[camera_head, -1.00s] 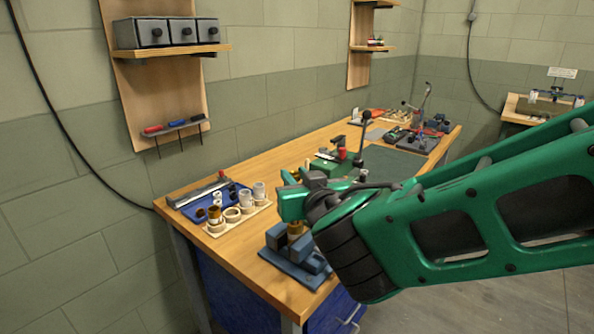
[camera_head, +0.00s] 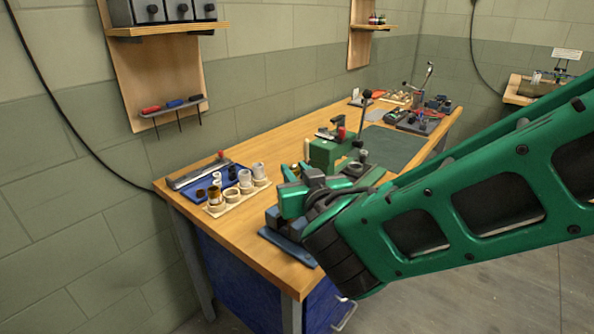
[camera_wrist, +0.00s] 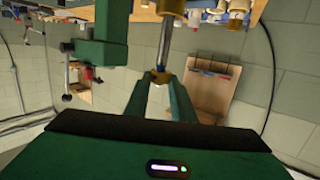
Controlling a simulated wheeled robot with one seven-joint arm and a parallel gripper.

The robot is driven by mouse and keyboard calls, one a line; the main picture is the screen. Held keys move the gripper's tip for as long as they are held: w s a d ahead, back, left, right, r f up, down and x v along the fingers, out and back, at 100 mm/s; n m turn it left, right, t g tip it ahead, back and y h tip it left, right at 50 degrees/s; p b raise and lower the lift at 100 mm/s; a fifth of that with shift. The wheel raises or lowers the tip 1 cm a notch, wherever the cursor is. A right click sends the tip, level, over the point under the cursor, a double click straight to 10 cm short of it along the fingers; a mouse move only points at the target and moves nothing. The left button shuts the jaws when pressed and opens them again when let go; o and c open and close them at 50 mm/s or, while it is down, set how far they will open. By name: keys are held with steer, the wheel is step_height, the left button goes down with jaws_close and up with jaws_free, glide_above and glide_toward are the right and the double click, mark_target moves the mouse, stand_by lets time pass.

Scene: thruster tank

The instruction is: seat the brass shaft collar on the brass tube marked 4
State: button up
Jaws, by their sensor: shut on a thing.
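My gripper (camera_wrist: 162,76) is shut on a small brass-coloured piece (camera_wrist: 161,74), which I take for the shaft collar, in the wrist view. A slim greyish rod or tube (camera_wrist: 166,42) runs up the picture from that piece; I cannot tell whether the piece is around it or only in line with it. In the head view my green gripper (camera_head: 291,196) is above the blue vise (camera_head: 284,245) at the bench's near edge and hides most of it. Brass-coloured pieces (camera_head: 215,193) stand in the cream rack to the left. No number 4 is readable.
The cream rack (camera_head: 222,209) with white cups and a blue tray (camera_head: 204,188) lie left of my gripper. A green machine (camera_head: 325,152) with an upright lever stands just behind it. A dark green mat (camera_head: 393,144) farther back is clear.

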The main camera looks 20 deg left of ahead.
steer(key=o, duration=1.1)
steer(key=v, duration=1)
steer(key=shift+s+d, duration=0.25)
